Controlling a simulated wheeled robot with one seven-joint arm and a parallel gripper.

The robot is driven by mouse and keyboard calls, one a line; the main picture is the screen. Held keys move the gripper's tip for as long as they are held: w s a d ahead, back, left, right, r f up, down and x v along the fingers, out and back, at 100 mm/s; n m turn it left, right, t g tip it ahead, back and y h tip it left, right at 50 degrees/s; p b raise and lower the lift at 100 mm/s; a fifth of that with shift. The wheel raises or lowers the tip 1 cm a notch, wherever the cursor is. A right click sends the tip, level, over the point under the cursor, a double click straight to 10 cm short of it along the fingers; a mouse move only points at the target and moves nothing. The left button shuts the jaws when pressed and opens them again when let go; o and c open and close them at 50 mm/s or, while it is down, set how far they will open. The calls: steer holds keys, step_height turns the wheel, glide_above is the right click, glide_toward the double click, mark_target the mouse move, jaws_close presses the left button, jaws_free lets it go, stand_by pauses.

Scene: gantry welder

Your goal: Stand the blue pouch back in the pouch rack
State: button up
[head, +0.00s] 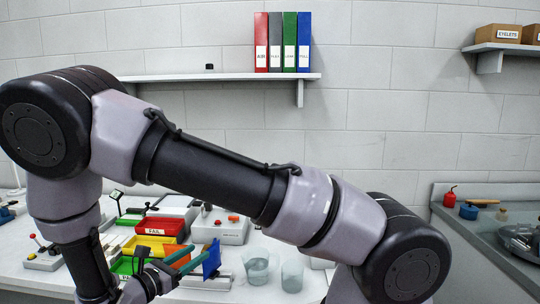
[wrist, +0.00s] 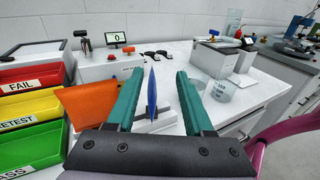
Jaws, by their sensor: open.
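The blue pouch (wrist: 152,92) stands upright, seen edge-on, between the two teal fingers of my gripper (wrist: 159,74). Gaps show on both sides of it, and the gripper is open. The white pouch rack (wrist: 158,124) shows low behind the fingers, under the pouch. The pouch's foot is partly hidden, so I cannot tell whether it sits fully in a slot. An orange pouch (wrist: 85,103) stands just left of the left finger. In the head view the blue pouch (head: 211,258) is at the tips of my gripper (head: 197,257), below my arm.
Red, yellow and green bins (wrist: 28,105) stand close on the left. A white box with a display (wrist: 117,38) is behind. Clear cups (head: 291,275) stand to the right on the white table. A wall shelf (head: 215,76) holds binders. A grey counter (head: 490,235) is at far right.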

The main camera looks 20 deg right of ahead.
steer(key=s+d+r+m+g+y, duration=0.2)
steer(key=d+r+m+g+y, duration=0.5)
steer(key=d+r+m+g, duration=0.7)
steer(key=s+d+r+m+t+y, duration=0.2)
steer(key=d+r+m+t, duration=0.1)
steer(key=r+m, duration=0.2)
steer(key=s+d+r+m+t+y, duration=0.3)
steer(key=r+m, duration=0.2)
steer(key=r, duration=0.2)
steer(key=s+d+r+m+t+y, duration=0.2)
steer(key=d+r+m+t+y, duration=0.1)
steer(key=r+m, duration=0.3)
steer(key=shift+s+r+t, duration=0.35)
steer(key=shift+r+t, duration=0.05)
steer(key=shift+r, duration=0.05)
